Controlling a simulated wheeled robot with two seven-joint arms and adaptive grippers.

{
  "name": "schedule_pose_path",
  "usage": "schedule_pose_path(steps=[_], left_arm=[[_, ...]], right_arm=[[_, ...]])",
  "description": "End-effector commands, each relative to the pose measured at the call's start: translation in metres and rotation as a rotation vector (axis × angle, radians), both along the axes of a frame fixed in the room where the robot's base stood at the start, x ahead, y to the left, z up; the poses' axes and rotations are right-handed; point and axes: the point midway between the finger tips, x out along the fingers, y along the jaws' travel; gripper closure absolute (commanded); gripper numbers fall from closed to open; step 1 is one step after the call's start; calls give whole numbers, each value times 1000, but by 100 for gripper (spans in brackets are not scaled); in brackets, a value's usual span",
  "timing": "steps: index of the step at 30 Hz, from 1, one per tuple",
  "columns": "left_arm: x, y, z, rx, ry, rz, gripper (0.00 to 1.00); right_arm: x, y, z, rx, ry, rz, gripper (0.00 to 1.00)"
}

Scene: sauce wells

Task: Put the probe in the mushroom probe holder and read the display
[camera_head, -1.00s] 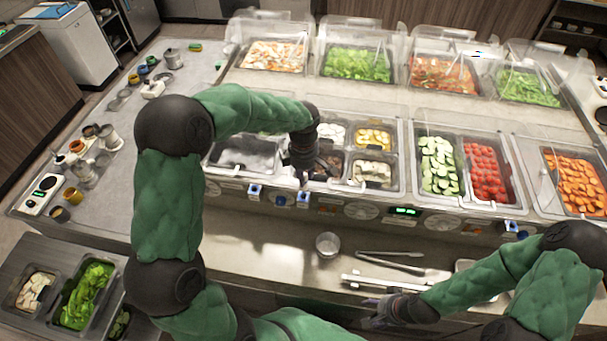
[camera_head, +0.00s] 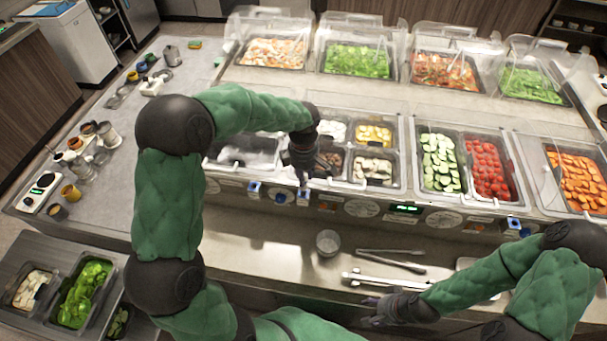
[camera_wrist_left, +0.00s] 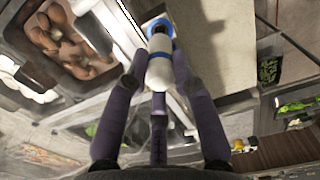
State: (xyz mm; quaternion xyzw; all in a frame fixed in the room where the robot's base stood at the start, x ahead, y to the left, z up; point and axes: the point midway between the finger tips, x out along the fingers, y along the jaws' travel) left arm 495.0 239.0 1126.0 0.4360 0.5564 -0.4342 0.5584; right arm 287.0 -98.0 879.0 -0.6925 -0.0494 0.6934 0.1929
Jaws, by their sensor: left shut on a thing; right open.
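My left gripper (camera_head: 303,176) is over the front edge of the counter pans, near the mushroom pan (camera_head: 331,158). In the left wrist view its purple fingers (camera_wrist_left: 160,78) are shut on a white probe (camera_wrist_left: 159,66). A blue collar shows at the probe's far end; I cannot tell whether this belongs to a holder or whether the probe is seated. Brown mushrooms (camera_wrist_left: 68,40) lie in a pan beside it. Blue and white holders (camera_head: 254,188) line the counter front. A green-lit display (camera_head: 405,208) is too small to read. My right gripper (camera_head: 378,310) is open and empty.
A metal cup (camera_head: 328,242), tongs (camera_head: 392,258) and a long metal utensil (camera_head: 385,283) lie on the lower shelf. Cucumber (camera_head: 440,163) and tomato pans (camera_head: 487,167) are to the right. Clear covers stand behind. The shelf left of the cup is clear.

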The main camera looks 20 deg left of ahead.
Motion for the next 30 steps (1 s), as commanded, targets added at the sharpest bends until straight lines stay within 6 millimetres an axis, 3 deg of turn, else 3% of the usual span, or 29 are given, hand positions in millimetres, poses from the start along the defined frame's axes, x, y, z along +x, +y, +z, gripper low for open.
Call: schedule_pose_path(steps=[30], left_arm=[[0, 0, -18, 0, 0, 0, 100]], right_arm=[[0, 0, -15, 0, 0, 0, 41]])
